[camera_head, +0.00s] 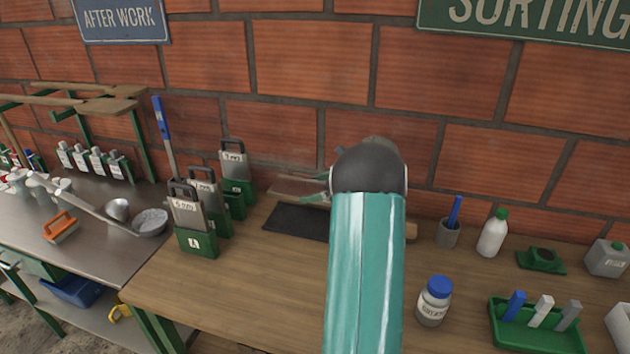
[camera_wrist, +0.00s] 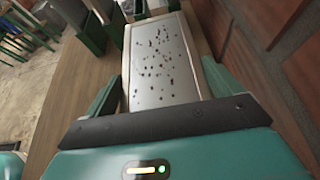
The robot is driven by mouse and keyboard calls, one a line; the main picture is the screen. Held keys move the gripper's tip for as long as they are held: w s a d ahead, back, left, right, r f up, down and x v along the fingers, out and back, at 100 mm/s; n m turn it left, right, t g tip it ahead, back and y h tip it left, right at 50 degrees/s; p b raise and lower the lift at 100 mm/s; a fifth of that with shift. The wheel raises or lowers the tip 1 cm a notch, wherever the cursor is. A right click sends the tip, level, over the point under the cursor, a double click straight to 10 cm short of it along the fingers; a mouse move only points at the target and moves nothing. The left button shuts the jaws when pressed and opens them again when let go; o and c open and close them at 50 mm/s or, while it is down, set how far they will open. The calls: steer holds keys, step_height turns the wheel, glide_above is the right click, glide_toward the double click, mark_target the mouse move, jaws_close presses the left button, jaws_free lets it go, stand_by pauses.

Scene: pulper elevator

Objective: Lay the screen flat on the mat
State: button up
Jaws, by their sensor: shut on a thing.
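The screen (camera_wrist: 160,62) is a pale grey metal plate with scattered dark specks or holes. My gripper (camera_wrist: 163,92) is shut on it, with one green finger at each side edge. In the head view the screen (camera_head: 298,186) shows as a thin plate, seemingly above the mat, with my gripper (camera_head: 316,198) at its right. The dark mat (camera_head: 294,222) lies on the wooden bench, its right part hidden by my arm. I cannot tell the exact gap between screen and mat.
Several labelled screens (camera_head: 188,212) stand in green holders left of the mat. A blue-lidded jar (camera_head: 434,302), a white bottle (camera_head: 492,234), a grey cup (camera_head: 447,233) and a green tray (camera_head: 500,334) are at right. A brick wall (camera_head: 300,120) rises behind. The bench front is clear.

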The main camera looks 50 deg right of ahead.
mark_target(315, 223)
steer(key=shift+f, duration=5.6)
steer(key=o, duration=1.1)
steer(key=shift+d, duration=0.1)
steer(key=v, duration=1.3)
steer(key=shift+s+r, duration=0.15)
steer(key=shift+s, duration=0.1)
steer(key=shift+d, duration=0.1)
